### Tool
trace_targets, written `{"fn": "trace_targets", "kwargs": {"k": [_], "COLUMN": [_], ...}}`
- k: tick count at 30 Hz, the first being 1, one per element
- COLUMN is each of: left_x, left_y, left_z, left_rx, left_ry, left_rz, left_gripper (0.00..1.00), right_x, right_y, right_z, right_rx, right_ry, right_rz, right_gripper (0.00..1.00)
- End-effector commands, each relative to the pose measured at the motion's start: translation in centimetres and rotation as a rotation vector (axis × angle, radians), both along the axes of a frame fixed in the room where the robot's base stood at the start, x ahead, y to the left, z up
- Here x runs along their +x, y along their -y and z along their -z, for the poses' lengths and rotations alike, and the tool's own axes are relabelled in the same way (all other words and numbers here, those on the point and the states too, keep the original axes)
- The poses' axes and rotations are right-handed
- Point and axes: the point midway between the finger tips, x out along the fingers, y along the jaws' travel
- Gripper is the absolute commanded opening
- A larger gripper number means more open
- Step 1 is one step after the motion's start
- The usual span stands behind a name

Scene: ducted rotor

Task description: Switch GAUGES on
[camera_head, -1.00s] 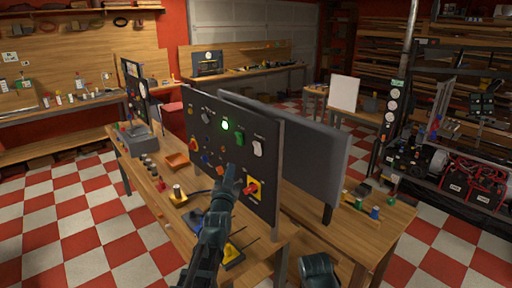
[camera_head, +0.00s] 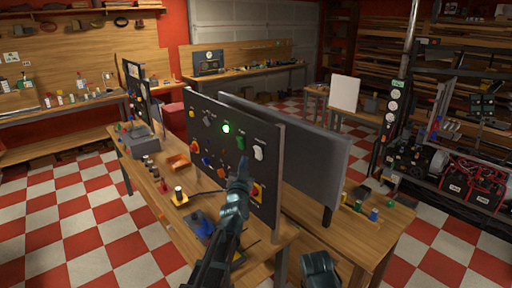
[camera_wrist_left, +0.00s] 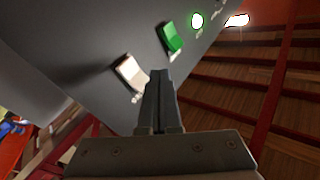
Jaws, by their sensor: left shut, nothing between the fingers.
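The dark upright control panel (camera_head: 215,160) stands on the wooden bench. A white rocker switch (camera_head: 259,152) sits near its right edge, with a label above it too small to read. It also shows in the left wrist view (camera_wrist_left: 130,72). A green rocker (camera_head: 241,141) is to its left, and also shows in the left wrist view (camera_wrist_left: 173,37). I cannot tell which switch is marked GAUGES. My left gripper (camera_head: 243,166) is shut and empty, in front of the panel just below the green and white rockers. Its fingertips show in the left wrist view (camera_wrist_left: 161,76).
A green lamp (camera_head: 226,129) glows on the panel. A grey board (camera_head: 300,145) stands behind. An orange tray (camera_head: 178,162) and small parts are on the bench.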

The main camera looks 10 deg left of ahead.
Motion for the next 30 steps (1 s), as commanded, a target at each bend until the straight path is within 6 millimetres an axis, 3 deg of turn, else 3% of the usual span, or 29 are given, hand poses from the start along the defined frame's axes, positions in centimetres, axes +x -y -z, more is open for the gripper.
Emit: {"fn": "trace_targets", "kwargs": {"k": [9,30], "left_x": [1.8,1.9], "left_y": [1.3,1.5], "left_z": [-1.1,-1.2], "left_rx": [0.000,0.000], "left_ry": [0.003,0.003], "left_rz": [-0.001,-0.001], "left_gripper": [0.00,0.00], "right_x": [0.0,0.0], "right_y": [0.0,0.0], "right_z": [-1.1,-1.1], "right_rx": [0.000,0.000], "right_ry": [0.000,0.000], "right_rz": [-0.001,-0.001], "right_gripper": [0.40,0.40]}}
